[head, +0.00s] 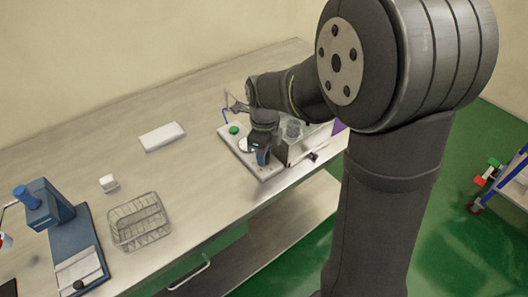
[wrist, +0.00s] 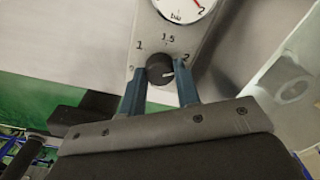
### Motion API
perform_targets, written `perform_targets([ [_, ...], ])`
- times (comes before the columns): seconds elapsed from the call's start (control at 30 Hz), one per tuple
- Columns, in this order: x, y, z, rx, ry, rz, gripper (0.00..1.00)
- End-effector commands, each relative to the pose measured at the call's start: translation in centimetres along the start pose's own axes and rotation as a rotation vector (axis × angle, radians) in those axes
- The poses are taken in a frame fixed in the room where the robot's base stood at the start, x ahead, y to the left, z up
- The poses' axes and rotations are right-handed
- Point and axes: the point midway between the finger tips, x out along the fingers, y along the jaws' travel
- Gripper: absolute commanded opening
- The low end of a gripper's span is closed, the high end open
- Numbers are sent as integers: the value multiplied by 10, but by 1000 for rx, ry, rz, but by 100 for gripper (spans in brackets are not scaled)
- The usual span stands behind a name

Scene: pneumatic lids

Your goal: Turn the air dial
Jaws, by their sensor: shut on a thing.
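The air dial (wrist: 160,70) is a round black knob with a white pointer mark, on a light panel (wrist: 186,40) marked 1, 1.5 and 2. Its pointer aims to the right, a little below the 2. My gripper (wrist: 160,84) has its two blue fingers on either side of the knob and is shut on it. A round pressure gauge (wrist: 184,6) with a red needle near 2 sits above the dial, cut off by the frame's top. In the head view my gripper (head: 262,157) is at the front of the apparatus on the bench, and the dial is hidden there.
The apparatus base plate (head: 268,174) carries a green button (head: 233,129) and stands by the bench's front edge. A wire basket (head: 138,222), a white block (head: 162,136) and a blue device (head: 50,210) stand to the left.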

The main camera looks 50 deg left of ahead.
Motion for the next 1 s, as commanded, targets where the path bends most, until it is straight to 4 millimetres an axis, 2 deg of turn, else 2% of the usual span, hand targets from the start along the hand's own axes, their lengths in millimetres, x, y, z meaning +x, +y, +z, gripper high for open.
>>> perform_targets([
  [0.57, -2, -1, 1, 32, -3, -3, 7],
  [0.6, -2, -1, 1, 32, -3, -3, 35],
  [0.7, -1, -1, 1, 32, -2, -2, 51],
  [1.0, -2, 0, 0, 31, -1, -2, 51],
])
